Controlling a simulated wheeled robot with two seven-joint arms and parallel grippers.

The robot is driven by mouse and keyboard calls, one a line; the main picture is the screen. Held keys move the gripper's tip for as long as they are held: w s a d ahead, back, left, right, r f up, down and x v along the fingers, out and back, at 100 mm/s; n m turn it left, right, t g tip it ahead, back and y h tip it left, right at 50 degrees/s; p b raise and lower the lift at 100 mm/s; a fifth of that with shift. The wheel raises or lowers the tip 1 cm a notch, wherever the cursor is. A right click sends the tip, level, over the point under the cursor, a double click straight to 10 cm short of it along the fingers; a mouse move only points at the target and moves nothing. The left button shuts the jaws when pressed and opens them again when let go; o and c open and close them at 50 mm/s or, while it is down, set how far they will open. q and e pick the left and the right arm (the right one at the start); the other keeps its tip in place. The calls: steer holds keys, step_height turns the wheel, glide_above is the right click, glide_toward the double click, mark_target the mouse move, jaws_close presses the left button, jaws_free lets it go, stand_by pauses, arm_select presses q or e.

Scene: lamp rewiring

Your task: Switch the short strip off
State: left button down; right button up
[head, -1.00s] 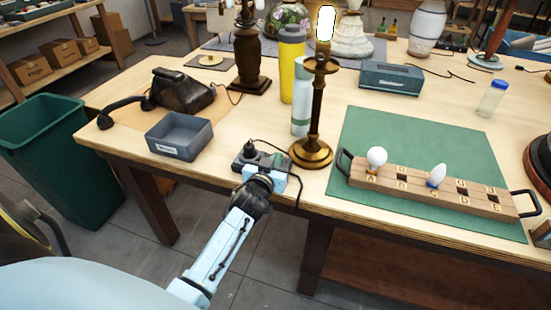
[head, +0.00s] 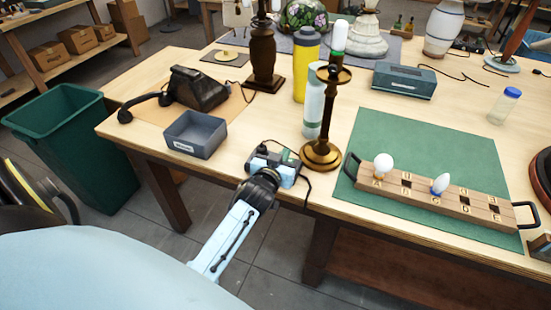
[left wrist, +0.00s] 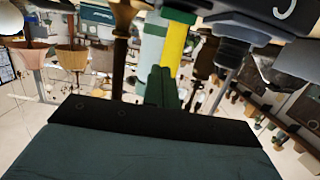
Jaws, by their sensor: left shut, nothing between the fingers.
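The short strip (head: 258,162) is a small grey power strip at the table's front edge, with a black plug standing in it. My left gripper (head: 288,158) is shut and empty at the strip's right end; I cannot tell whether it touches the strip. Its green fingers (left wrist: 162,88) are together in the left wrist view. The strip's switch is hidden or too small to make out. The brass lamp (head: 321,152) stands just right of the strip, and its bulb (head: 340,35) looks white above and green below, without a strong glow. My right gripper is not in view.
A dark cord runs from the strip by the lamp base. A grey tray (head: 213,137) lies to the left, with a black telephone (head: 197,88) behind it. Bottles stand behind the lamp. A wooden bulb rack (head: 472,200) sits on the green mat (head: 400,128) to the right.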

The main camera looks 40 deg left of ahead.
arm_select(q)
steer(key=r+v, duration=0.1)
steer(key=v, duration=0.6)
steer(key=shift+w, duration=0.2)
